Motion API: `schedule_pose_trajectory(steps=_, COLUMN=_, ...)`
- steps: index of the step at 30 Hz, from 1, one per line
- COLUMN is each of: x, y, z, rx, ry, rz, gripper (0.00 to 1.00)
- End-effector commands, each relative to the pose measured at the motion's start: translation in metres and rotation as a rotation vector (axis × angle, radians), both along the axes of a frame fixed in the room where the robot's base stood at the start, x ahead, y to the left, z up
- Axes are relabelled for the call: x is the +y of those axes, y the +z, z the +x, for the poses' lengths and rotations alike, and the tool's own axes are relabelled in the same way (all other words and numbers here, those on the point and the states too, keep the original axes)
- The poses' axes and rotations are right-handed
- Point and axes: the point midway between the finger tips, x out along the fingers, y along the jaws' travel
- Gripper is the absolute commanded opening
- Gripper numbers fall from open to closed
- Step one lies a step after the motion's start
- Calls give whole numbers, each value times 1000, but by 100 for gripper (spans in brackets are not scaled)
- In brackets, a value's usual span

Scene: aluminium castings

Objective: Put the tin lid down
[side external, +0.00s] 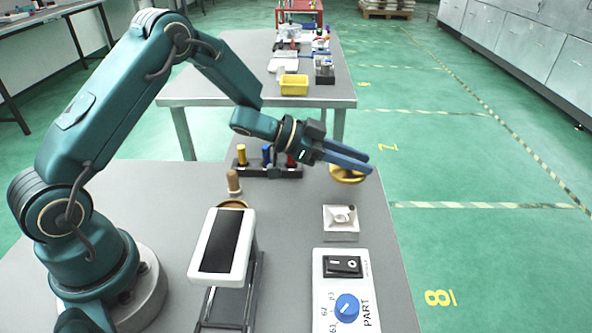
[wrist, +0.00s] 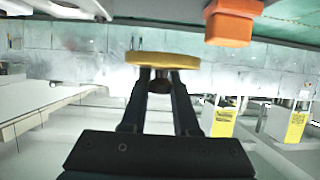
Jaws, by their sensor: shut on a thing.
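The tin lid is a round gold disc (side external: 347,174) at the end of my gripper (side external: 364,163), near the far right corner of the grey table in the side view. In the wrist view the lid (wrist: 162,60) shows nearly edge-on across my fingertips. Its dark knob (wrist: 160,85) sits between the two fingers (wrist: 160,90), which are shut on it. The lid looks held clear of the table, but its exact height is hard to tell. A round brown-gold rim (side external: 232,204) shows behind the screen, mostly hidden; I cannot tell whether it is the tin.
A black rack (side external: 268,171) with yellow, blue and red handles stands below my wrist. A white square dish (side external: 341,226), a switch panel (side external: 345,300) and a tilted screen (side external: 222,245) stand nearer. A brown peg-like handle (side external: 233,182) stands by the rim. Bare tabletop lies between them.

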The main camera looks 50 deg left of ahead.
Motion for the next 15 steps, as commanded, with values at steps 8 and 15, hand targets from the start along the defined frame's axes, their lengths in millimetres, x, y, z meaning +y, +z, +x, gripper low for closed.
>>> schedule_pose_trajectory(steps=8, x=-4, y=-27, z=1, rx=6, ry=3, rz=-1, gripper=0)
schedule_pose_trajectory(steps=15, x=-4, y=-43, z=2, rx=0, ry=2, rz=0, gripper=0)
